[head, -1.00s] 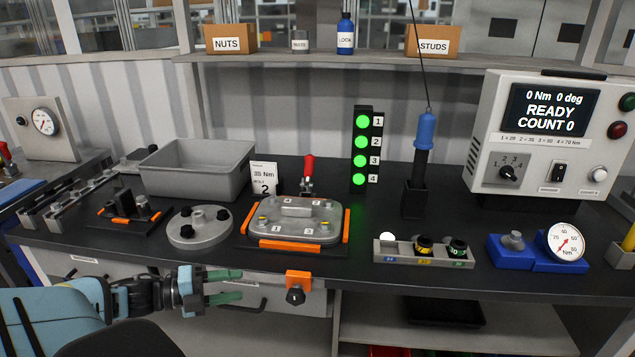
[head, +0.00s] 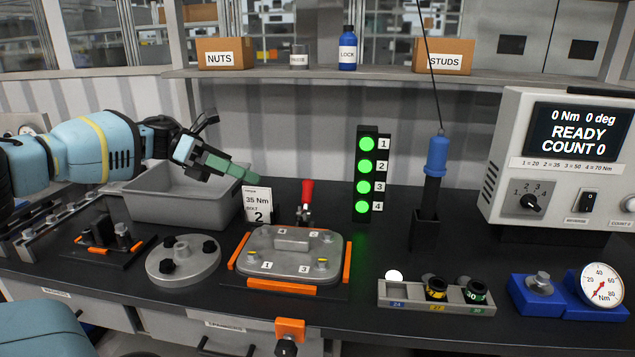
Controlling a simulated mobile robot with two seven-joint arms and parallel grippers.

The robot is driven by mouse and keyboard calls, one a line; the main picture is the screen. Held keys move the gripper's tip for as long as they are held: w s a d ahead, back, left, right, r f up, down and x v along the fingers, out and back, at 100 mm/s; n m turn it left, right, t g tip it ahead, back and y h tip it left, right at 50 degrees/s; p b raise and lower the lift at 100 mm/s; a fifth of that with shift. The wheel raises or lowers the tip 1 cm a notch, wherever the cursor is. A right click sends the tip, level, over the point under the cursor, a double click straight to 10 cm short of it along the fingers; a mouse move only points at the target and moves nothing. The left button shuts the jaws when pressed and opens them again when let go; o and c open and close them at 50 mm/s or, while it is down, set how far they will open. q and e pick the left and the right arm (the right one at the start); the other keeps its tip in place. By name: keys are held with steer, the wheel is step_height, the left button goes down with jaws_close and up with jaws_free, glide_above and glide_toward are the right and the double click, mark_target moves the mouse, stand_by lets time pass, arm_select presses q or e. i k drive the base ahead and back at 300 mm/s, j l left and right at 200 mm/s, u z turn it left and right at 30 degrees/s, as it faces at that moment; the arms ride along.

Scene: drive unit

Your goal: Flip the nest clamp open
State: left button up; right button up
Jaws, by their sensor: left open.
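The nest clamp (head: 306,196) stands at the back edge of the nest, its red handle pointing up. A grey cover plate with numbered spots (head: 291,262) lies in the nest, which has orange edge blocks (head: 283,286). My left gripper (head: 252,172) is raised above the grey bin and the torque card, to the left of the red handle and apart from it. Its green fingers point right and it holds nothing visible. The clamp's lower part is small and hard to make out. My right gripper is not in view.
A grey bin (head: 160,209) and a 35 Nm card (head: 257,206) stand left of the clamp. A light stack (head: 367,165) with green lamps and a blue driver (head: 437,156) stand to its right. A round flange (head: 183,260) and a socket tray (head: 436,296) flank the nest.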

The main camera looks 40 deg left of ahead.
mark_target(308, 185)
steer(key=i+j, duration=0.85)
steer(key=i, duration=0.2)
